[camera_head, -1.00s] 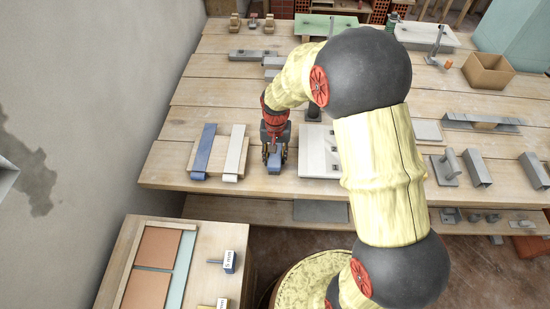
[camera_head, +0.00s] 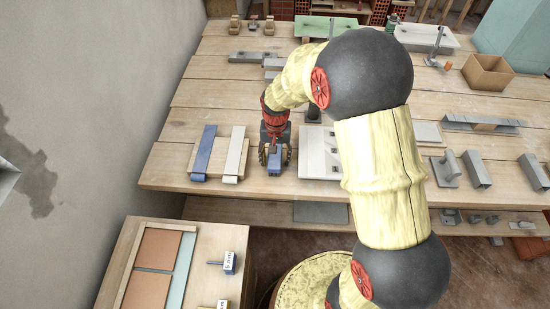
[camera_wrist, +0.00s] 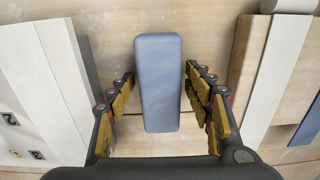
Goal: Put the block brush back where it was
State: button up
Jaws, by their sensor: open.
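The block brush, seen as a plain blue-grey block (camera_wrist: 161,95), is between the fingers of my gripper (camera_wrist: 160,78) in the wrist view, with a gap on both sides. In the head view the block (camera_head: 274,170) is at the front part of the wooden table (camera_head: 165,178), just below my gripper (camera_head: 274,157). My gripper is open around the block and points down at it. The block appears to rest on the table. Its underside and any bristles are hidden.
A blue strip (camera_head: 204,152) and a pale strip (camera_head: 235,153) lie on low wooden supports to the left. A white board (camera_head: 318,155) with small dark squares lies close on the right. A cardboard box (camera_head: 488,72) stands at the back right.

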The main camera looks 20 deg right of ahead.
notch_tip(320, 180, up, 12)
jog(key=p, duration=0.4)
jog(key=s+r+n+t, duration=0.25)
jog(key=s+r, duration=0.75)
jog(key=r, duration=0.5)
jog(key=s+r+n+t, duration=0.1)
jog(key=s+r, duration=0.1)
jog(key=s, duration=0.4)
jog(key=s+r+n+t, duration=0.1)
jog(key=s+r+t, duration=0.1)
jog(key=s, duration=0.5)
jog(key=shift+s+r, duration=0.2)
jog(key=shift+r, duration=0.25)
